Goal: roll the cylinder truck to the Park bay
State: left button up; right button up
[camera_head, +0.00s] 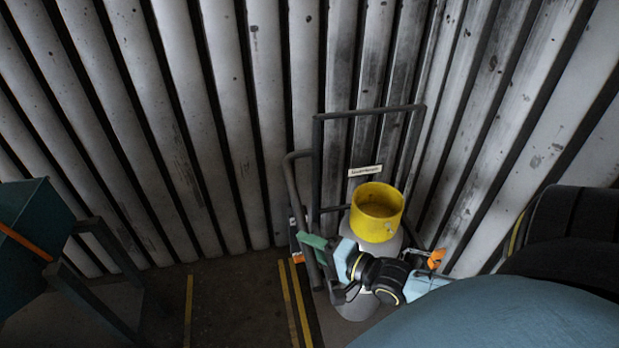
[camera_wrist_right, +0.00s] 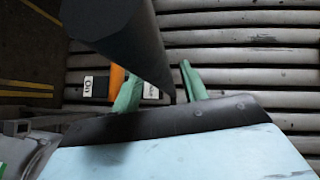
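The cylinder truck (camera_head: 318,150), a dark tubular frame, stands upright against the ribbed wall. It carries a grey cylinder with a yellow collar (camera_head: 378,212) on top. My right gripper (camera_head: 322,268), light blue with green fingers, is at the truck's left side by its curved dark handle tube. In the right wrist view, the green fingers (camera_wrist_right: 161,90) are apart. A dark tube (camera_wrist_right: 125,40) crosses in front of and between them, with a gap to the right finger. Contact is unclear. No bay is readably marked Park. My left gripper is out of view.
Yellow lines (camera_head: 288,300) mark the dark floor left of the truck, which looks clear. A teal box on a dark stand (camera_head: 30,235) is at far left. The ribbed wall (camera_head: 225,110) closes off the back. A small label (camera_head: 365,171) is unreadable.

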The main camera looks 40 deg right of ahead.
jog(key=shift+a, duration=0.15)
jog(key=v, duration=1.3)
jog(key=shift+p, duration=0.45)
jog(key=shift+s, duration=0.15)
